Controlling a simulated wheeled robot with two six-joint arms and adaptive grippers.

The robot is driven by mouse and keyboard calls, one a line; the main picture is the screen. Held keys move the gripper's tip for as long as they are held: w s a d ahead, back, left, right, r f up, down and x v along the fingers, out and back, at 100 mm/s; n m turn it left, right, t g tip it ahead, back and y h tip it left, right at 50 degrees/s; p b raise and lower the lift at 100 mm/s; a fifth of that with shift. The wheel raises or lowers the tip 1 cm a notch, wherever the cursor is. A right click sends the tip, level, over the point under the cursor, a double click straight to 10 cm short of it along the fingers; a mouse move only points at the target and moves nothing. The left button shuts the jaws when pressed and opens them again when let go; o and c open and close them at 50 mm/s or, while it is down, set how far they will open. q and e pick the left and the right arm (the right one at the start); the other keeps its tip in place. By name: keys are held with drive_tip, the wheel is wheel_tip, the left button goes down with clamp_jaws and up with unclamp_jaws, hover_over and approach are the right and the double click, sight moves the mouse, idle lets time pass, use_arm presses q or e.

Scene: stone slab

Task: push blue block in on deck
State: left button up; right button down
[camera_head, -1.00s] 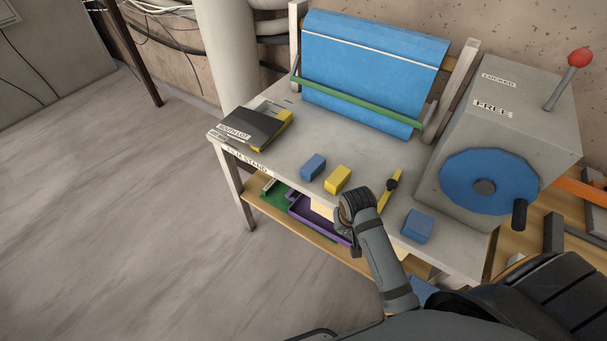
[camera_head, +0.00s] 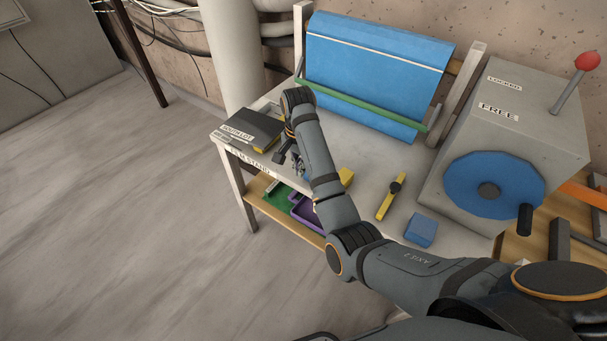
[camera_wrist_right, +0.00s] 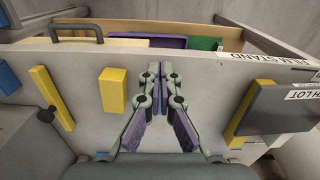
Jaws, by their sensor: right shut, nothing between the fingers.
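My right gripper (camera_head: 297,166) points down over the left part of the table top, its fingers shut and empty. Its fingertips also show in the right wrist view (camera_wrist_right: 154,70). One blue block (camera_head: 306,177) is almost wholly hidden behind the gripper and forearm; I cannot tell whether the fingers touch it. Another blue block (camera_head: 420,231) lies at the right front of the table, and in the right wrist view it shows at the left edge (camera_wrist_right: 8,78). A dark flat case labelled SOUTH LOT (camera_head: 251,129) lies left of the gripper. I cannot tell which thing is the deck. My left gripper is out of view.
A yellow block (camera_head: 346,177) lies just right of my forearm, with a yellow tool (camera_head: 390,197) further right. A blue roll on a frame (camera_head: 375,70) stands behind. A grey machine with a blue wheel (camera_head: 487,190) is at right. A purple tray (camera_head: 301,211) sits on the shelf below.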

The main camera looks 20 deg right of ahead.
sight(306, 186)
wheel_tip(306, 186, down, 9)
drive_tip(key=shift+r+b, duration=0.1)
drive_tip(key=shift+b, duration=1.05)
drive_tip(key=shift+w+d+p, duration=0.3)
drive_tip(key=shift+w+d, duration=0.8)
drive_tip(key=shift+d, duration=0.15)
drive_tip(key=shift+w+d, duration=0.25)
drive_tip(key=shift+w, duration=0.05)
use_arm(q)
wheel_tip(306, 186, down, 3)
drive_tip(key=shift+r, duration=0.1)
